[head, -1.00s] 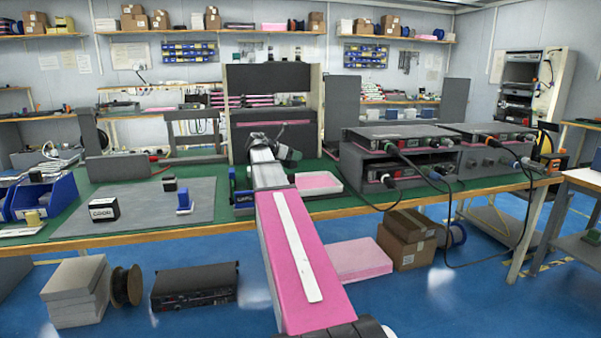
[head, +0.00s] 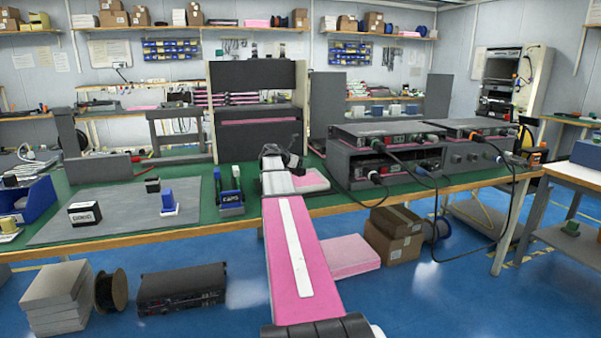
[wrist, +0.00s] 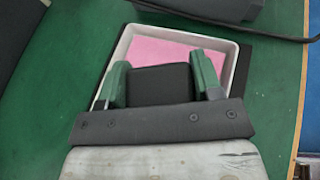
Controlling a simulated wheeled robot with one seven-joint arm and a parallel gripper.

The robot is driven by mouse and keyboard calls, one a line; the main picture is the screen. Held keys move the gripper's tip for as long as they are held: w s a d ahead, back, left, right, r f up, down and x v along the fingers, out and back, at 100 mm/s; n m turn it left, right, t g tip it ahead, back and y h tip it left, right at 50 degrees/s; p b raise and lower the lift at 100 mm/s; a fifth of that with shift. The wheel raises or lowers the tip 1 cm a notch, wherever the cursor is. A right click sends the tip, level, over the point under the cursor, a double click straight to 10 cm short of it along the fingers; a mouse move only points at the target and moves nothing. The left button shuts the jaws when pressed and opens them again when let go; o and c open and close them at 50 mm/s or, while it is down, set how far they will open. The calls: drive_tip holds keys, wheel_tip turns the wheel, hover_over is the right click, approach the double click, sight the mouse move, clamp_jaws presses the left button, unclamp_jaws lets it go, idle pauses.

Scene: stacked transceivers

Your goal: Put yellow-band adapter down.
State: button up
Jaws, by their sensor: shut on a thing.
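My gripper (wrist: 160,74) shows in the wrist view with its green fingers on both sides of a black block, the adapter (wrist: 160,86). It is shut on this block; no yellow band shows on the face in view. Below it is a white-rimmed tray (wrist: 128,42) with a pink lining. The block is over the near part of the tray, and I cannot tell whether it touches the lining. In the head view my gripper (head: 283,152) is small, and the arm hides most of the tray (head: 323,188).
On the green bench, a grey mat (head: 100,223) left of my arm bears a labelled black box (head: 84,213), a blue adapter (head: 167,202) and a small black block (head: 152,184). A blue-handled rack (head: 230,196) stands close left of my arm. Stacked cabled units (head: 385,155) stand right.

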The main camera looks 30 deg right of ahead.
sight(300, 170)
drive_tip(key=shift+f, duration=1.9)
drive_tip(key=shift+f, duration=0.1)
drive_tip(key=o, duration=1)
drive_tip(key=shift+a+r, duration=0.15)
drive_tip(key=shift+r, duration=0.05)
drive_tip(key=v, duration=1.1)
drive_tip(key=shift+a+r, duration=0.2)
drive_tip(key=shift+a, duration=0.15)
